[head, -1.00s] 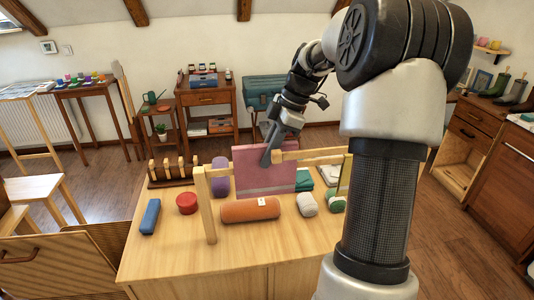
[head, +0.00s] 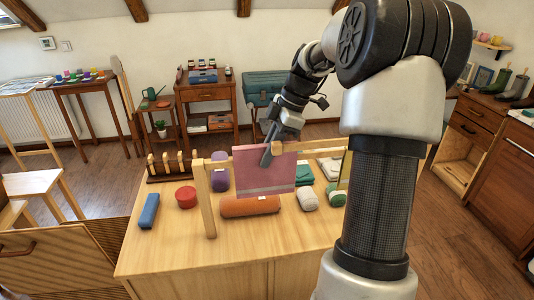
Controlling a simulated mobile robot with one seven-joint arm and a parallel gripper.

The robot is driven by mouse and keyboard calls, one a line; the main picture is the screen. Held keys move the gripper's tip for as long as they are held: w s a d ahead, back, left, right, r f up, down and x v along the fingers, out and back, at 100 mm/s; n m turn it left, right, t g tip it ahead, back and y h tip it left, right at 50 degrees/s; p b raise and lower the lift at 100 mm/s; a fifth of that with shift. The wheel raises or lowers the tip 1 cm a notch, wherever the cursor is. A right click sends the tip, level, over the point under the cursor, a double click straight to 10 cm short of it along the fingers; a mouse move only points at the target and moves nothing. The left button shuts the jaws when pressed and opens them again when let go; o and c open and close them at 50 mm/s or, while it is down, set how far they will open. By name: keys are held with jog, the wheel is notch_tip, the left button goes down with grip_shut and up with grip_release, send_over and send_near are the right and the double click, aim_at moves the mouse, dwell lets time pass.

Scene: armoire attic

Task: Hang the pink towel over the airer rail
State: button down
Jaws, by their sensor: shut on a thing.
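The pink towel (head: 265,178) hangs spread flat at the wooden airer rail (head: 318,150), with a pale stripe near its lower edge. My gripper (head: 267,158) is shut on the towel near its top middle. The towel covers the middle of the rail from this side, and bare rail shows to its left and right. I cannot see whether any towel hangs on the far side. The airer's left post (head: 205,200) stands on the wooden worktop (head: 180,245).
An orange roll (head: 250,206) lies below the towel. Pale (head: 307,199) and green rolls (head: 336,195) lie to the right. The front left worktop is clear.

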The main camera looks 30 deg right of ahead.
jog(key=shift+f+b, duration=0.6)
jog(key=shift+f, duration=0.3)
jog(key=c, duration=1.6)
grip_release()
jog(key=shift+c, duration=0.2)
jog(key=p+v, duration=0.2)
jog(key=v, duration=1.5)
jog(key=shift+r+p, duration=0.2)
jog(key=shift+p, duration=0.15)
jog(key=shift+s, duration=0.1)
jog(key=s+a+r+m+t+h+p, duration=0.15)
jog(key=a+r, duration=0.35)
jog(key=a, duration=0.6)
jog(key=a+r+m+t+h+p, duration=0.1)
jog(key=a+r+m+h+p, duration=0.2)
jog(key=a, duration=0.8)
jog(key=s+f+m+t+p, duration=0.1)
jog(key=s+f+m, duration=0.2)
jog(key=s, duration=0.6)
jog(key=s+f+m+t+p, duration=0.1)
jog(key=s+f+m+p, duration=0.1)
jog(key=s+m, duration=0.5)
jog(key=s+f, duration=0.1)
jog(key=s, duration=0.2)
jog(key=shift+s+d, duration=0.25)
jog(key=shift+d, duration=0.15)
